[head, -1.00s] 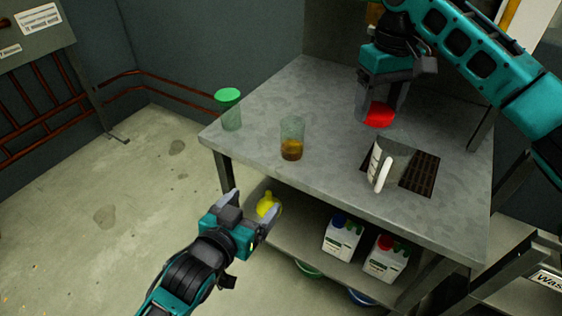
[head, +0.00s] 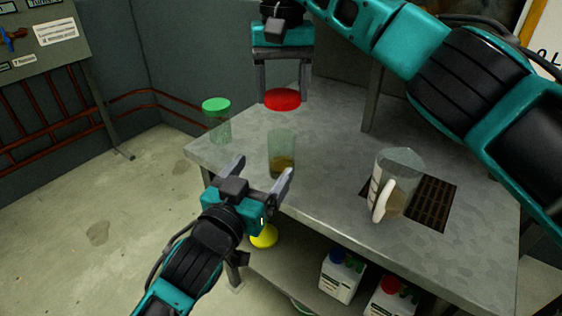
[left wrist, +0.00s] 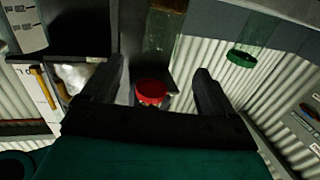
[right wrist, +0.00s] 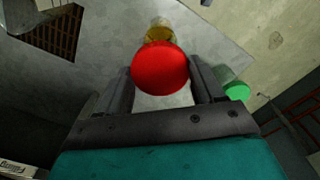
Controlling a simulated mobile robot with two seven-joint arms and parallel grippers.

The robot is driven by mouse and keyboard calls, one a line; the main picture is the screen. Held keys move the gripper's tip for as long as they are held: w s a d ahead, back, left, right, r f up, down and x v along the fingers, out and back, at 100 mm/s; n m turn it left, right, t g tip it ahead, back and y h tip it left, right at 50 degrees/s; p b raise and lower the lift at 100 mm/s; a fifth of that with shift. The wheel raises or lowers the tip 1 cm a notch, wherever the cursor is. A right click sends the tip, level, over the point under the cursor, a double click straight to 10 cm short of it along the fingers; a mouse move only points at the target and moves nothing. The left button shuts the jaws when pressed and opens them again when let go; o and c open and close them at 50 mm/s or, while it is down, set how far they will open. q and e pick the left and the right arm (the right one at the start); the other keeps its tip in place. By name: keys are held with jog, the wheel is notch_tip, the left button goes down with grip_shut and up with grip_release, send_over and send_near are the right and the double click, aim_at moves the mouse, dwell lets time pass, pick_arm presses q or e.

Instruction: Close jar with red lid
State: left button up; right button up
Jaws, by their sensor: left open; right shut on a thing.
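The red lid (head: 282,99) is held by my right gripper (head: 282,84), which is shut on it, above the table behind the open jar. The lid fills the space between the fingers in the right wrist view (right wrist: 160,68). The open glass jar (head: 282,150) stands upright on the table with brown-yellow contents at its bottom. My left gripper (head: 258,180) is open and empty just in front of the jar, its fingers pointing toward it. In the left wrist view the red lid (left wrist: 151,92) shows between the open left fingers.
A jar with a green lid (head: 217,120) stands at the table's left corner. A measuring jug (head: 398,180) with a white handle stands by a dark grate (head: 434,200) on the right. White bottles (head: 340,278) and a yellow object (head: 264,237) are on the lower shelf.

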aim_at(287, 137)
jog(key=shift+a, duration=0.1)
pick_arm(q)
jog(key=shift+w, duration=0.1)
jog(key=x, duration=1.1)
jog(key=shift+w+d, duration=0.15)
jog(key=shift+w, duration=0.25)
jog(key=shift+c, duration=0.2)
jog(key=c, duration=1.5)
jog(key=shift+o, duration=0.2)
pick_arm(e)
jog(key=shift+f, duration=2.5)
